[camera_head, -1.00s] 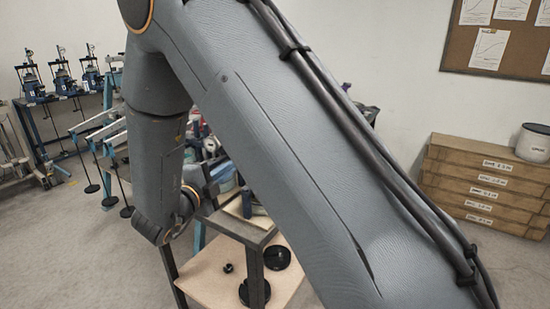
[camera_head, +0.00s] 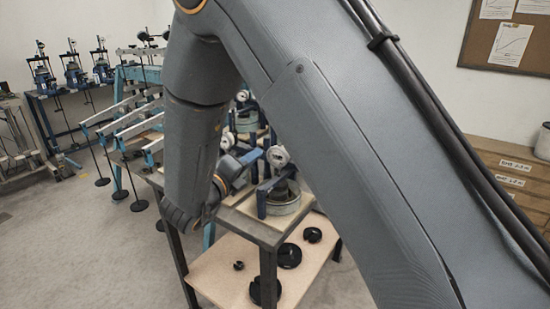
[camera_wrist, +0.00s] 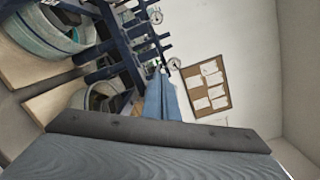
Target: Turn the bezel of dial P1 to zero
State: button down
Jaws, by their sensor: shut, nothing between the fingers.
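A white-faced dial (camera_head: 278,156) tops a dark blue frame on the near bench, and another dial (camera_head: 227,140) is just behind it, partly hidden by my arm. A third dial (camera_head: 242,96) is farther back. I cannot read which is P1, nor any needle. The wrist view, tilted, shows two dials, one at the top (camera_wrist: 157,17) and one right of the fingers (camera_wrist: 174,63). My gripper (camera_wrist: 162,72) is shut and empty, its blue fingers tapering near the blue frames. In the head view, my gripper (camera_head: 250,157) is left of the nearest dial, apparently apart from it.
The bench (camera_head: 267,236) has a lower shelf with several black slotted weights (camera_head: 289,255). Floor at front left is clear.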

jog(key=shift+b+x, duration=0.5)
jog(key=shift+x, duration=0.95)
jog(key=shift+s+d+f, duration=0.1)
jog(key=shift+s+d, duration=0.05)
jog(key=shift+d, duration=0.05)
jog(key=shift+s+d+r+b, duration=0.15)
jog(key=shift+d+r+b, duration=0.2)
jog(key=shift+b, duration=0.75)
jog(key=shift+a+r, duration=0.15)
jog(key=v, duration=0.6)
jog(key=shift+a+r, duration=0.2)
jog(key=shift+a, duration=0.05)
